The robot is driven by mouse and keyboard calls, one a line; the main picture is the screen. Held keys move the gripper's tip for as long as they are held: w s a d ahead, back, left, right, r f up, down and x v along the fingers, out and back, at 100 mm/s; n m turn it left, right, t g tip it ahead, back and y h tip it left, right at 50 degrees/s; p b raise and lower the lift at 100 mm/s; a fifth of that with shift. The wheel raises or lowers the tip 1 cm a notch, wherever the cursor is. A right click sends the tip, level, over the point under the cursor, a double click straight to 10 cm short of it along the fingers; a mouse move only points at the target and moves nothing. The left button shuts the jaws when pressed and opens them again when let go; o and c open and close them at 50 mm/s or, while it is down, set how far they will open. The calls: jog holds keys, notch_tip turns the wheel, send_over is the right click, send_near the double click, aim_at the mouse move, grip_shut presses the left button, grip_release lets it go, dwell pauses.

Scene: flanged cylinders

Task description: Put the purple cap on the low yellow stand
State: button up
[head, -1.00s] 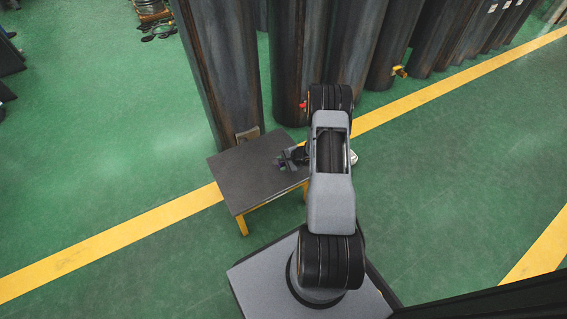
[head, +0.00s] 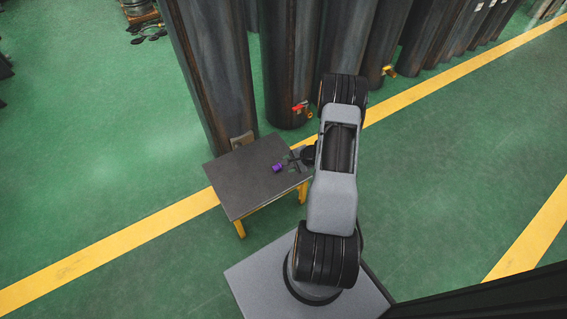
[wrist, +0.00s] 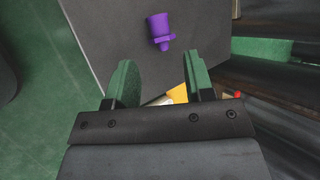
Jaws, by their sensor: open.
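The purple cap (head: 277,168) rests on the dark top of the low yellow-legged stand (head: 235,180), near its right side. In the wrist view the cap (wrist: 158,28) shows a wide round body and a narrower end; I cannot tell whether it stands or lies. The stand's dark top (wrist: 110,35) fills the upper middle there. My gripper (head: 294,158) is just right of the cap in the head view, apart from it. In the wrist view its two green-faced fingers (wrist: 160,82) are spread, with nothing between them.
Tall dark cylinders (head: 212,70) stand close behind the stand, one almost at its back edge. A red fitting (head: 300,107) sticks out from one behind my arm. The green floor (head: 110,150) left of the stand is clear.

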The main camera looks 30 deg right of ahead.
jog(key=shift+p+v, duration=0.35)
jog(key=shift+v, duration=1.25)
jog(key=a+r+n+g+p, duration=0.1)
jog(key=a+r+n+p, duration=0.3)
jog(key=r, duration=0.7)
jog(key=a+r+n+g+y+p, duration=0.15)
jog(key=a+r+p, duration=0.35)
jog(key=r, duration=0.6)
jog(key=a+r+n+g+p, duration=0.1)
jog(key=a+r+n+p, duration=0.3)
jog(key=r, duration=0.7)
jog(key=s+a+r+n+h+p, duration=0.2)
jog(key=s+r+p, duration=0.2)
jog(key=r, duration=0.6)
jog(key=s+a+r+n+h+p, duration=0.2)
jog(key=s+r+p, duration=0.3)
jog(key=r, duration=0.5)
jog(key=s+a+r+n+h+p, duration=0.2)
jog(key=s+a+r+n+p, duration=0.1)
jog(key=r+p, duration=0.5)
jog(key=shift+s+a+r+n, duration=0.35)
jog(key=shift+s+r, duration=0.35)
jog(key=shift+r, duration=0.25)
